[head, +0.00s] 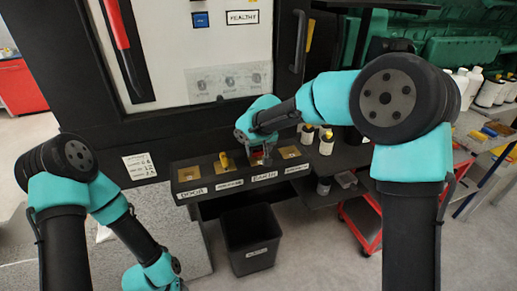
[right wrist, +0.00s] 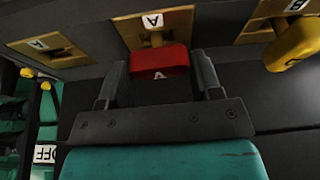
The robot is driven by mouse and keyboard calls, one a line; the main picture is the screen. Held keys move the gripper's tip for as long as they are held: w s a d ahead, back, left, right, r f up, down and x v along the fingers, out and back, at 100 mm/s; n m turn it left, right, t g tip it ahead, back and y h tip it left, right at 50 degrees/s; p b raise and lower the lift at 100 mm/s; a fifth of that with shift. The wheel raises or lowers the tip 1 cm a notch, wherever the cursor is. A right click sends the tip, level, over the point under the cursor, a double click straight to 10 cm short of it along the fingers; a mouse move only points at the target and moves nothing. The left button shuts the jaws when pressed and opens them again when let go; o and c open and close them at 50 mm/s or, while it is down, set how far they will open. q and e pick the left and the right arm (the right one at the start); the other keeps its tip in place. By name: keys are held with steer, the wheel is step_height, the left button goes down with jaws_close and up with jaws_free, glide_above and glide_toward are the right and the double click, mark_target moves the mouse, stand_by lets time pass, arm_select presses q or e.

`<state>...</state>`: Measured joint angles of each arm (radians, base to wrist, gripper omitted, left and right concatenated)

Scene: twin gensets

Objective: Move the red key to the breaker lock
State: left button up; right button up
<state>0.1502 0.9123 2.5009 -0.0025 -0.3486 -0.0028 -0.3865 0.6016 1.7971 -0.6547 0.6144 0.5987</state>
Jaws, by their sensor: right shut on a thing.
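In the head view the right gripper (head: 263,155) is at the lock above the EARTH label (head: 263,177), with a bit of red showing. I cannot read which lock is the breaker's. My left arm (head: 110,205) runs down to the bottom edge of the head view, and its gripper is out of frame.
A yellow key (head: 225,161) stands in the neighbouring lock, close beside the right gripper. Empty brass plates sit at the DOOR end (head: 188,174) and at the right end (head: 291,152). A dark bin (head: 249,243) stands below. Small bottles (head: 326,143) stand to the right.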

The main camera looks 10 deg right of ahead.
steer(key=shift+r, duration=0.15)
steer(key=shift+r, duration=2.35)
steer(key=shift+w+d, duration=0.4)
steer(key=shift+d, duration=1.55)
steer(key=shift+w+d, duration=0.45)
steer(key=shift+d, duration=1.55)
steer(key=shift+w+d, duration=0.4)
steer(key=shift+d, duration=1.55)
steer(key=shift+f, duration=0.2)
steer(key=shift+f, duration=0.8)
steer(key=shift+f, duration=1.6)
